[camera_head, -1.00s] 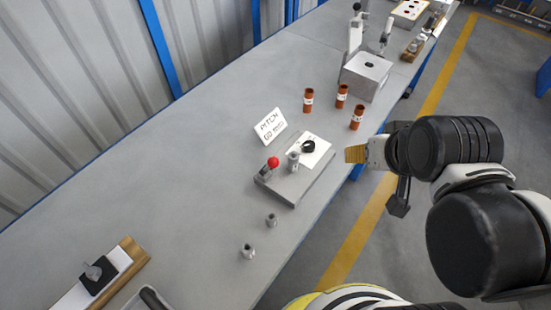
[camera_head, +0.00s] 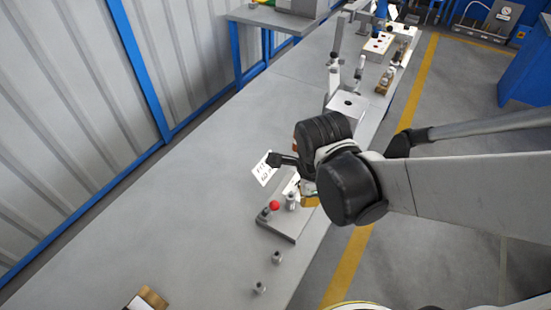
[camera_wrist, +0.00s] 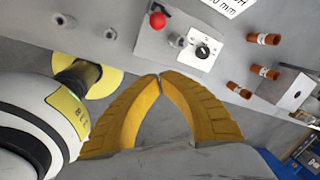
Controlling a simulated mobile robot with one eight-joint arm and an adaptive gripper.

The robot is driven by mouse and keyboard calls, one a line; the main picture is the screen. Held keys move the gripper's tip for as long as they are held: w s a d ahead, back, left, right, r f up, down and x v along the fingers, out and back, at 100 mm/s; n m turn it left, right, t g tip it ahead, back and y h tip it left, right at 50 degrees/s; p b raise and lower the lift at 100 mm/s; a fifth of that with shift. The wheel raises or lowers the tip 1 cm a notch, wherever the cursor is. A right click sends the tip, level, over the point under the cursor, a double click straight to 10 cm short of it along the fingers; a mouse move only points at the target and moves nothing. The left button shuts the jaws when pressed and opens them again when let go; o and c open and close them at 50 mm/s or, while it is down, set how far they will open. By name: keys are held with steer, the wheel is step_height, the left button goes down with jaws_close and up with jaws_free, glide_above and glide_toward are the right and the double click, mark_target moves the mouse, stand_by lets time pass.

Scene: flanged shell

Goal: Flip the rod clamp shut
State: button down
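The rod clamp's red ball knob (camera_head: 275,205) stands at the left side of a grey base plate (camera_head: 277,229) on the bench. In the wrist view the red knob (camera_wrist: 158,20) is near the top, on its lever. A metal post (camera_head: 291,201) stands right of the knob, and in the wrist view this post (camera_wrist: 178,41) is beside a white plate with a black ring (camera_wrist: 203,51). My gripper (camera_wrist: 160,76) has its yellow fingertips together with nothing between them. It hovers near the plate, apart from the knob; my arm hides part of the plate in the head view.
Two small metal cylinders (camera_head: 277,257) (camera_head: 259,288) stand in front of the plate. Several brown tubes (camera_wrist: 263,39) and a grey block (camera_wrist: 290,91) are to the right in the wrist view. The bench left of the plate is clear.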

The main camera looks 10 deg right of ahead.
mark_target(270, 208)
steer(key=shift+a+f+m, duration=0.2)
steer(key=shift+a+m, duration=0.1)
steer(key=shift+m, duration=0.4)
steer(key=f+b, duration=0.1)
steer(key=f, duration=0.2)
steer(key=w+f+b, duration=0.1)
steer(key=f+b, duration=0.1)
steer(key=f, duration=0.1)
steer(key=f+b, duration=0.2)
steer(key=f, duration=0.1)
steer(key=shift+w+d+f, duration=0.15)
steer(key=shift+w+f, duration=0.1)
steer(key=shift+f, duration=0.05)
steer(key=a, duration=0.2)
steer(key=shift+w+a+r+b, duration=0.2)
steer(key=shift+a+r+b, duration=0.1)
steer(key=shift+a+b, duration=0.1)
steer(key=shift+w+a+r, duration=0.1)
steer(key=shift+a+r, duration=0.15)
steer(key=shift+a, duration=0.2)
